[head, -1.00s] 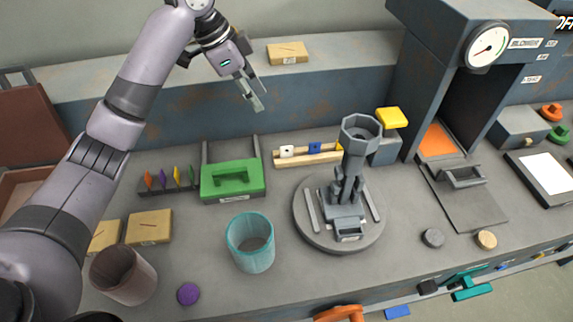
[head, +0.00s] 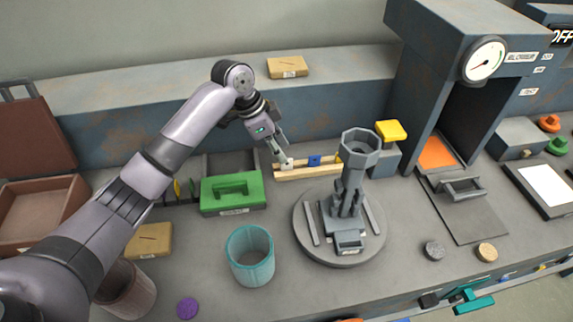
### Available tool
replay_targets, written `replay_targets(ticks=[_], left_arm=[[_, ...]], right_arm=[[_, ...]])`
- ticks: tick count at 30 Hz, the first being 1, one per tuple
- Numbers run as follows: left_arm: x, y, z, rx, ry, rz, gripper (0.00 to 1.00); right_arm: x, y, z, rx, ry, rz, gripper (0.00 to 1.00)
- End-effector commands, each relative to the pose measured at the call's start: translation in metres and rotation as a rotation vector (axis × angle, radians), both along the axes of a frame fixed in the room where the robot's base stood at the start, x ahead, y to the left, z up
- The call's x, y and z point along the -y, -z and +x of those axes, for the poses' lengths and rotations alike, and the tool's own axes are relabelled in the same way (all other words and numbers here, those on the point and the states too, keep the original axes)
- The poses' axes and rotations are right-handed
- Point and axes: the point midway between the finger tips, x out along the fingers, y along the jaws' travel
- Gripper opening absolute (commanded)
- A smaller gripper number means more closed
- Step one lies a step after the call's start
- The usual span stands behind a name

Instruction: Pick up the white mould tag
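The white mould tag (head: 289,166) sits at the left end of a low wooden rack (head: 310,172) at the back of the bench. A blue tag (head: 315,161) and a yellow one stand further right on the same rack. My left gripper (head: 283,158) points down at the white tag, with its fingertips at the tag's top and partly covering it. The fingers are too small here to show whether they are apart or closed on the tag. My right gripper is not in view.
A green-fronted holder (head: 232,194) stands just left of the rack. A grey round turntable (head: 340,252) with a tall funnel-topped fixture (head: 350,190) stands in front right. A teal cup (head: 250,257) is nearer. A yellow-topped block (head: 390,131) stands right of the rack.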

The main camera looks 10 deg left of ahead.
Motion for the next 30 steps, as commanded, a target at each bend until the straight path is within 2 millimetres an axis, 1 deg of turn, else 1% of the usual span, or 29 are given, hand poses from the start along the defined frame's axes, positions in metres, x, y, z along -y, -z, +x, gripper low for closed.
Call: replay_targets(ticks=[3,6,10,16,27,30], left_arm=[[0.007,0.019,0.002,-0.005,0.001,0.0,0.3],[0.011,0.03,0.004,-0.002,0.001,0.001,0.3],[0.013,0.037,0.005,0.0,0.0,0.001,0.3],[0.013,0.037,0.005,0.0,0.001,0.001,0.29],[0.013,0.037,0.006,0.0,0.0,0.001,0.05],[0.013,0.037,0.005,0.0,0.0,0.001,0.0]], right_arm=[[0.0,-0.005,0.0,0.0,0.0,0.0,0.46],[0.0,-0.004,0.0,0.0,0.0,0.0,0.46],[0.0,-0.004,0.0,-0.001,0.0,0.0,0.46],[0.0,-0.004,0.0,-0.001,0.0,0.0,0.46],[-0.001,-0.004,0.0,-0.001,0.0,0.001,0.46],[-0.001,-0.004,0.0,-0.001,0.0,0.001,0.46]])
